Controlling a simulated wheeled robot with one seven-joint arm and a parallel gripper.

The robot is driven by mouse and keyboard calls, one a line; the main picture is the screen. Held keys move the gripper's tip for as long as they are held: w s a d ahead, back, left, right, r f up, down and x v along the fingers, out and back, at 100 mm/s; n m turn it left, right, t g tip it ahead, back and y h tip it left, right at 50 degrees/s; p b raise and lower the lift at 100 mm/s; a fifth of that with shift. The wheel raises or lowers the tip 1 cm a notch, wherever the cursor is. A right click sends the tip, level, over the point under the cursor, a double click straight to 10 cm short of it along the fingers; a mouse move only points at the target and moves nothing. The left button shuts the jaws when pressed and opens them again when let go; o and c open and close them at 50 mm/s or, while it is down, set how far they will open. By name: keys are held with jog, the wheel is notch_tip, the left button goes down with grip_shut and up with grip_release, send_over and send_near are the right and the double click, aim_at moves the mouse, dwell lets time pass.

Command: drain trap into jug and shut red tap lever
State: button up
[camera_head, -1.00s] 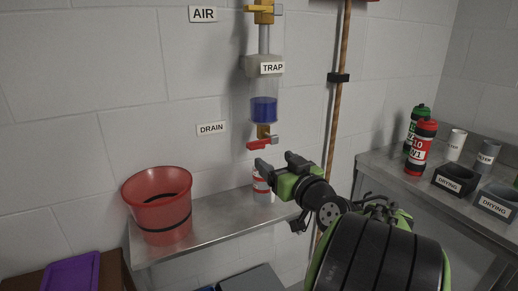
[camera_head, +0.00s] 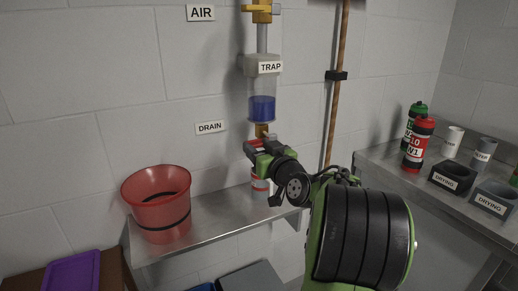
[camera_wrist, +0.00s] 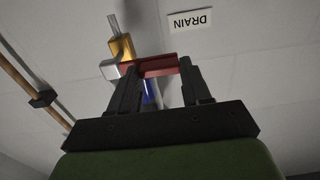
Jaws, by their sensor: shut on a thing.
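The trap (camera_head: 262,85) is a clear cylinder on the wall with blue liquid (camera_head: 262,108) in its lower part. A brass valve (camera_head: 262,130) sits under it. The red tap lever (camera_wrist: 150,66) lies crosswise at the valve in the wrist view, with my gripper's fingers around it. In the head view my gripper (camera_head: 253,149) is right below the valve and hides most of the lever. My gripper is shut on the lever. A translucent red bucket-like vessel (camera_head: 160,214) with a dark band, perhaps the jug, stands on the shelf to the left, not under the trap.
A red-and-white container (camera_head: 260,184) stands on the metal shelf (camera_head: 215,213), partly hidden below my gripper. A copper pipe (camera_head: 335,110) runs down the wall at right. The right bench (camera_head: 370,160) holds bottles, cups and drying blocks. A DRAIN label (camera_head: 210,128) is beside the valve.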

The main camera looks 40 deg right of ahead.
grip_shut()
jog(key=shift+r, duration=0.1)
jog(key=s+d+r+m+p, duration=0.1)
jog(key=d+r+m+p, duration=0.2)
jog(key=m, duration=0.9)
jog(key=shift+d+r+m+p, duration=0.3)
jog(key=shift+r+p, duration=0.8)
jog(key=shift+p, duration=1)
jog(key=o, duration=0.9)
grip_release()
